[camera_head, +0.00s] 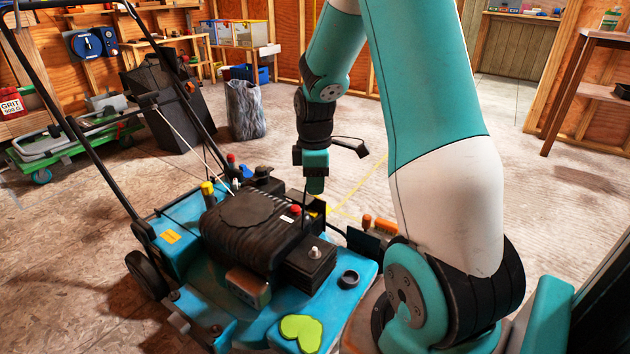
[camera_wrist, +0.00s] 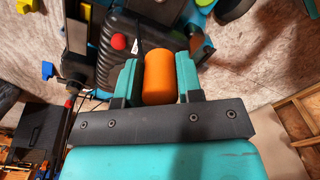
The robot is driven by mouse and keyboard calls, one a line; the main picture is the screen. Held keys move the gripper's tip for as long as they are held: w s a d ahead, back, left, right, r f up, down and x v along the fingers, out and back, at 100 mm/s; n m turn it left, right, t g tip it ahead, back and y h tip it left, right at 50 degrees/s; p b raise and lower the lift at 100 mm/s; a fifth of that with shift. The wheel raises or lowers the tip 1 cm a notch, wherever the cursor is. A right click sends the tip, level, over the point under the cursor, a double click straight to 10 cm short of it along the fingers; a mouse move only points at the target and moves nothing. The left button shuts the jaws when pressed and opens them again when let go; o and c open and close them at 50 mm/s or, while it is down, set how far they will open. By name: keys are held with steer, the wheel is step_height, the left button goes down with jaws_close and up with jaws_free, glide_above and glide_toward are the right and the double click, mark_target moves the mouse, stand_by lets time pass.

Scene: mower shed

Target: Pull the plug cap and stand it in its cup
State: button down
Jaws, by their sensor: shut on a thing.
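My gripper (camera_head: 315,184) points down above the far right side of the engine of the blue mower (camera_head: 335,300). In the wrist view, its two teal fingers (camera_wrist: 159,82) are closed on the sides of an orange cylindrical cap (camera_wrist: 159,75), which I take to be the plug cap. The cap's far end is hidden, so I cannot tell whether it touches anything. In the head view my fingers hide the cap; a dark lead runs down below them to the engine. A small dark round cup (camera_head: 349,278) sits on the mower deck, right of the black engine box.
The black engine cover (camera_head: 243,225) and a red knob (camera_wrist: 118,41) are close to my gripper. A silver-topped fitting (camera_head: 314,253) stands on the engine box. A green pad (camera_head: 300,332) lies on the front deck. Orange parts (camera_head: 378,224) stick up at the mower's right.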

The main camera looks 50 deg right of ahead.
steer(key=shift+r+p, duration=1.35)
